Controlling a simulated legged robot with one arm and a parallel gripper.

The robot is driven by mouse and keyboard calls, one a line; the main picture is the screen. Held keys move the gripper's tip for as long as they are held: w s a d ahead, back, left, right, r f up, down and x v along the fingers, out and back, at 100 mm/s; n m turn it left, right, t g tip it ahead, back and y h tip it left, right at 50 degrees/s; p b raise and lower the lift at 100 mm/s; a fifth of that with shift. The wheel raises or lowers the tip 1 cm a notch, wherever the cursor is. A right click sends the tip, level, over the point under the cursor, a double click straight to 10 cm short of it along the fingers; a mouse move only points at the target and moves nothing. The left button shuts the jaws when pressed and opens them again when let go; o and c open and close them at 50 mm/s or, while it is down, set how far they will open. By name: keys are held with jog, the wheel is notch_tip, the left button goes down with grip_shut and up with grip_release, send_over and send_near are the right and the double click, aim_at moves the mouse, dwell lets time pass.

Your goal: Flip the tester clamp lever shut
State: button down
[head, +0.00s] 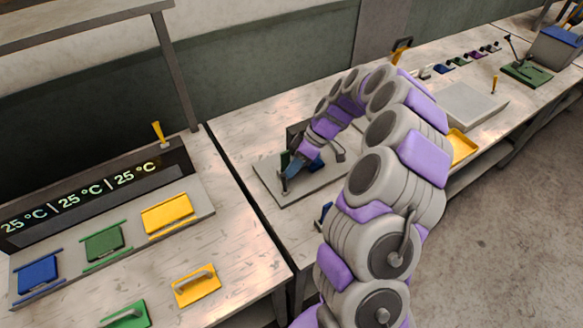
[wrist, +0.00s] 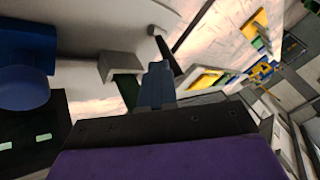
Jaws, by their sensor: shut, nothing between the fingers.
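The tester seems to be the pale grey plate (head: 270,178) on the middle bench, with a dark box (head: 296,130) at its back. My gripper (head: 289,176) is low over this plate, beside a green part. In the wrist view my gripper's blue-grey fingers (wrist: 156,82) are together and hold nothing. A dark bar (wrist: 165,50), perhaps the clamp lever, stands just past the fingertips. A grey block (wrist: 120,66) and a dark green piece (wrist: 129,88) are beside them. I cannot tell whether the fingers touch the bar or how far it is tipped. My arm hides part of the tester.
The left bench holds a temperature display (head: 90,195) and blue, green and yellow dies (head: 167,214). A green-based device with a lever (head: 524,72) stands at the far right. A blue round part (wrist: 25,70) is close at left in the wrist view.

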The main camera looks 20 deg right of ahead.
jog(key=shift+s+d+b, duration=0.25)
jog(key=shift+s+b, duration=0.3)
jog(key=shift+s, duration=0.4)
jog(key=shift+r, duration=0.1)
jog(key=shift+s+d+r, duration=0.15)
jog(key=shift+s+r, duration=0.15)
jog(key=shift+s, duration=0.4)
